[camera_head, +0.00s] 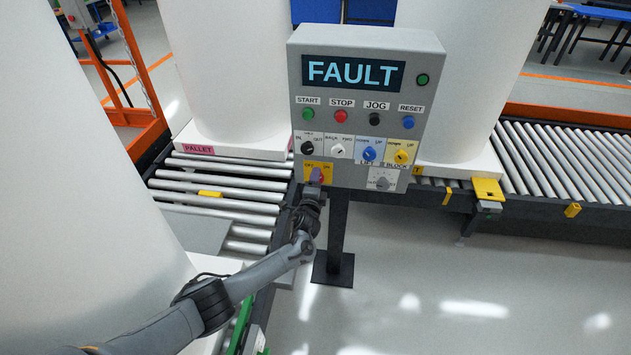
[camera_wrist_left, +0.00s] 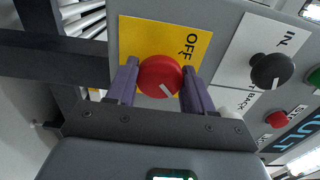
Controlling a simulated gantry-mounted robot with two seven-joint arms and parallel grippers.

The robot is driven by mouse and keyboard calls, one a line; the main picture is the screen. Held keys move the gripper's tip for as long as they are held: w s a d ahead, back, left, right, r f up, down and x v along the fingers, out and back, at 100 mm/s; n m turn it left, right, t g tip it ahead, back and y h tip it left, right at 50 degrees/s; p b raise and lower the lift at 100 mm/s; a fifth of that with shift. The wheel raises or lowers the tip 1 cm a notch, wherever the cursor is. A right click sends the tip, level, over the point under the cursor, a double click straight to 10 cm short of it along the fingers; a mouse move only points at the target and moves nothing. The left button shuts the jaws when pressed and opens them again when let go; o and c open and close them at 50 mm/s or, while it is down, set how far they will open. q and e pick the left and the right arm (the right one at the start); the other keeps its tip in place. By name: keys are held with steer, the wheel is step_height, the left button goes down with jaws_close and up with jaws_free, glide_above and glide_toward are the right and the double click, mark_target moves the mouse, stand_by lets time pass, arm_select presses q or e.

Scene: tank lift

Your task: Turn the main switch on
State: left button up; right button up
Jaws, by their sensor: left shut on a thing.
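The main switch is a red round knob (camera_wrist_left: 158,74) on a yellow plate (camera_wrist_left: 140,35), in the lower left corner of the grey control panel. The plate (camera_head: 309,168) also shows in the head view. My left gripper (camera_wrist_left: 160,72) has its two purple fingers on either side of the knob, shut on it. In the wrist view the knob's white mark points down and slightly right, away from the "OFF" label. The gripper body hides the plate's lower part there. In the head view the gripper (camera_head: 317,176) covers most of the knob. My right gripper is out of view.
The panel's screen (camera_head: 353,73) reads "FAULT", with a dark green round lamp (camera_head: 423,80) beside it. Push buttons and several knobs, including a black one (camera_wrist_left: 271,71), sit close by. Large white tanks and roller conveyors (camera_head: 566,165) surround the panel post (camera_head: 338,235).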

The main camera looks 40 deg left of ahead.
arm_select(q)
steer(key=shift+f, duration=0.25)
steer(key=o, duration=1)
steer(key=shift+a+r, duration=0.1)
steer(key=shift+r, duration=0.1)
steer(key=shift+o, duration=0.2)
steer(key=p+v, duration=0.4)
steer(key=v, duration=0.6)
steer(key=shift+s+d+p, duration=0.2)
steer(key=shift+s+p, duration=0.15)
